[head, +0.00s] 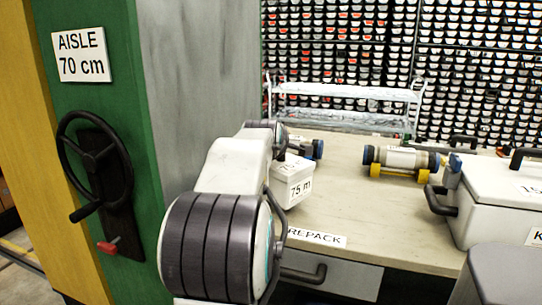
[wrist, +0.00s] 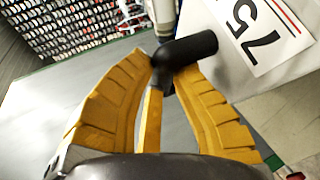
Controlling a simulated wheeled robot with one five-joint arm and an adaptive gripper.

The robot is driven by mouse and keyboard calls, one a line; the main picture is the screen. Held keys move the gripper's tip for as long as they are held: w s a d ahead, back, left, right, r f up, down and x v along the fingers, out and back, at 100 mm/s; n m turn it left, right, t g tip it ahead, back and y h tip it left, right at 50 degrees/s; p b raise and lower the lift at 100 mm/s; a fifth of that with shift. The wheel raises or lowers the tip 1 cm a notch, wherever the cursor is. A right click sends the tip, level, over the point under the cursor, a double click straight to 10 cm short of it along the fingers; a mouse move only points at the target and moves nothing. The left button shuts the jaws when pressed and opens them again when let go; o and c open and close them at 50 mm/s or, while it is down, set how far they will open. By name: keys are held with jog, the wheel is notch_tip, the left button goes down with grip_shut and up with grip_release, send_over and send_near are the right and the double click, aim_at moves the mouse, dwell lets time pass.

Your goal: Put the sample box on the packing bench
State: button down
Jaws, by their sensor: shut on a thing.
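The sample box is a small white box (head: 291,183) marked "75 m", at the left part of the packing bench (head: 390,226) in the head view. I cannot tell whether it rests on the bench top or hangs just above it. In the wrist view the yellow fingers of my gripper (wrist: 168,68) are closed around its black handle (wrist: 190,49). Its white label (wrist: 258,32) with "75" shows at the upper right there. In the head view my arm hides the gripper and part of the box.
On the bench, a cylinder on yellow supports (head: 402,160) stands at the back, and a large white case (head: 494,200) stands at the right. A "PREPACK" label (head: 316,237) marks the front edge. A green panel with a handwheel (head: 95,165) is at the left. Middle bench top is clear.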

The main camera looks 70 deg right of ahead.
jog(key=shift+f+b, duration=1.35)
jog(key=shift+f, duration=0.3)
jog(key=c, duration=1.2)
grip_release()
jog(key=shift+f, duration=0.1)
jog(key=shift+o, duration=0.2)
jog(key=shift+a, duration=0.15)
jog(key=p+v, duration=0.3)
jog(key=v, duration=0.9)
